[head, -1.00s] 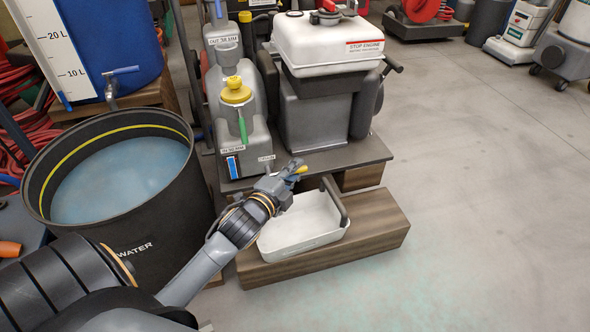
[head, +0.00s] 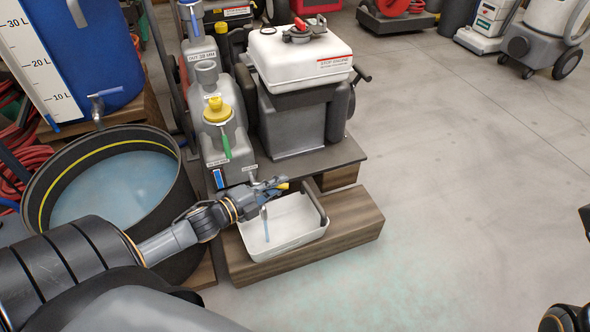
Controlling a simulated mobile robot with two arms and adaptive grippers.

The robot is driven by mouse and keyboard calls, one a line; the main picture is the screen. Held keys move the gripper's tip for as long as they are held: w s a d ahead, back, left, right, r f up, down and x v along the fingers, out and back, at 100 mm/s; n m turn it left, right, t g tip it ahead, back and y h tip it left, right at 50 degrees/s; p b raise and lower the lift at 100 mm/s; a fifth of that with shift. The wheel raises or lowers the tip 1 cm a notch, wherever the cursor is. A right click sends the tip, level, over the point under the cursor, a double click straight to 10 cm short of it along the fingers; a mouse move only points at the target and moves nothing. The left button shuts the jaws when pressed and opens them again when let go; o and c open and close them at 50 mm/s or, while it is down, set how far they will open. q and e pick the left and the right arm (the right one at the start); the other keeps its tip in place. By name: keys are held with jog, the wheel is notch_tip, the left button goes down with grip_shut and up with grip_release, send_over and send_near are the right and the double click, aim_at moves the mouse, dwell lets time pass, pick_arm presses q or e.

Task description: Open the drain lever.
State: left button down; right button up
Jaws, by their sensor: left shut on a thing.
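My left gripper (head: 277,186) is shut on the drain lever, low at the front of the grey machine's stand. The lever's yellow end (head: 283,186) shows at the jaws; the rest is hidden by the fingers. A thin pale blue stream (head: 266,225) falls from below the gripper into the white tray (head: 315,237). The outlet itself is hidden behind my gripper. Only dark parts of my right arm show at the right edge; I do not see its gripper.
The tray sits on a wooden block (head: 357,222). A black water tub (head: 172,215) is at the left.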

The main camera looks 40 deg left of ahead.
pick_arm(q)
jog(key=shift+s+d+m+g+h+p, duration=0.15)
jog(key=shift+s+m+g+h+p, duration=0.2)
jog(key=shift+m+h, duration=0.65)
jog(key=shift+s+d+m+g+h, duration=0.1)
jog(key=shift+s+m+g+h, duration=0.2)
jog(key=shift+m+g+h, duration=0.4)
jog(key=shift+s+d+m+g+h, duration=0.1)
jog(key=shift+s+m+g+h, duration=0.25)
jog(key=shift+h, duration=0.65)
jog(key=c, duration=1.3)
grip_release()
jog(key=shift+c, duration=0.2)
